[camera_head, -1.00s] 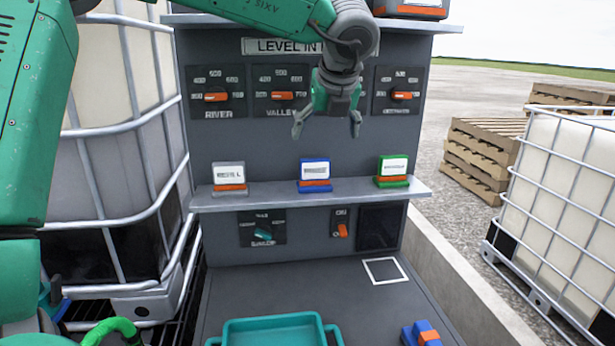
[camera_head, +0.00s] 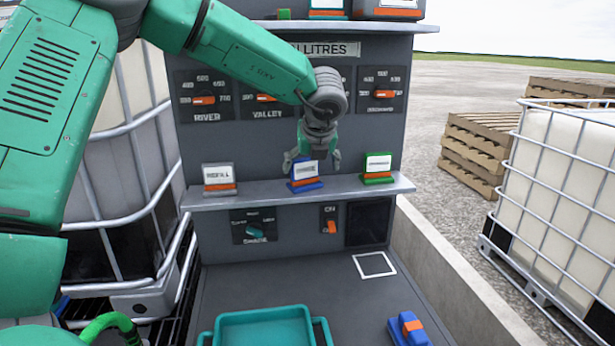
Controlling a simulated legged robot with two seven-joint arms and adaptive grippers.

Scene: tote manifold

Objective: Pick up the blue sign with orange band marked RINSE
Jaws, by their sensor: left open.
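The blue sign with an orange band (camera_head: 305,177) stands on the grey shelf, between a grey sign and a green sign. It looks slightly turned and tilted, and its label is too blurred to read for certain. My left gripper (camera_head: 312,163) is open and comes down from above at the sign. Its fingers are on either side of the sign's upper part. I cannot tell whether they touch it. My right gripper is not in view.
The grey REFILL sign (camera_head: 219,178) and the green sign (camera_head: 378,168) share the shelf (camera_head: 255,196). Dials line the panel above.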

